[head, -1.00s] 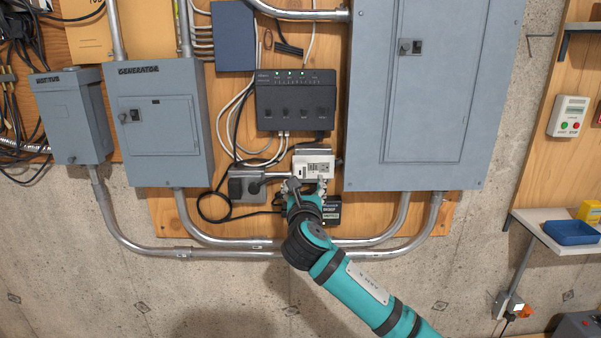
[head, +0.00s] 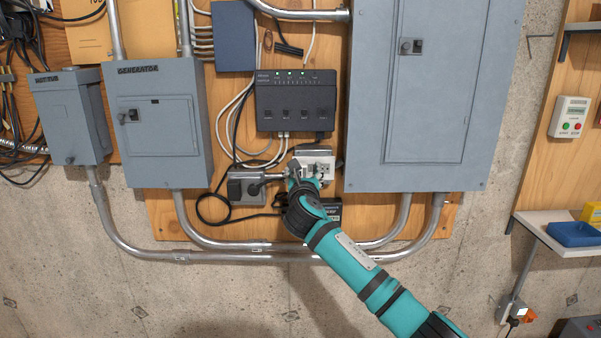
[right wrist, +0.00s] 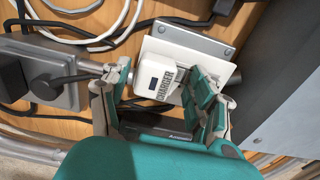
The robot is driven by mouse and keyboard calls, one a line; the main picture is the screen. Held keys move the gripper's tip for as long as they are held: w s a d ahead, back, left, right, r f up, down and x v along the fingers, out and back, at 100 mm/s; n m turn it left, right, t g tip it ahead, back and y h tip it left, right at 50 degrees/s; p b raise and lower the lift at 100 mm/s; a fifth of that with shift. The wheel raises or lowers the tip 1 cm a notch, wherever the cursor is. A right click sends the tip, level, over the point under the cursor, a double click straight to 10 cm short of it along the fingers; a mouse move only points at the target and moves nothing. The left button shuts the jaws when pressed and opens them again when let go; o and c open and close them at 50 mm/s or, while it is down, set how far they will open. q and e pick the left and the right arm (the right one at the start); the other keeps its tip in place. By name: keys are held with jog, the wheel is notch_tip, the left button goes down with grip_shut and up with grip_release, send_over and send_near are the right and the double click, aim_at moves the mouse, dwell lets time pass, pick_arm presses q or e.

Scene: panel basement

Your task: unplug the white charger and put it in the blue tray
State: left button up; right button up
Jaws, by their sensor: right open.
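The white charger (right wrist: 155,82), a small block marked CHARGER, sits on the metal outlet plate (right wrist: 215,48) in the right wrist view. My right gripper (right wrist: 158,88) is open, with one finger to the left of the charger and the other to its right. I cannot tell whether either finger touches it. In the head view, my right gripper (head: 305,182) is in front of the outlet plate (head: 319,162) and largely hides the charger. The blue tray (head: 574,235) is on a shelf at the right edge. My left gripper is not in view.
A grey outlet box (head: 244,188) with a black plug and cable is just left of the gripper. The large grey panel (head: 432,160) stands close on the right. A black device (head: 295,100) with green lights is above; metal conduit runs below.

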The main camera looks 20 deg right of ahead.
jog(key=shift+a, duration=0.1)
dwell(0.5)
jog(key=shift+a+p, duration=0.2)
jog(key=shift+p, duration=0.25)
dwell(0.4)
jog(key=shift+p, duration=0.5)
grip_shut()
dwell(0.3)
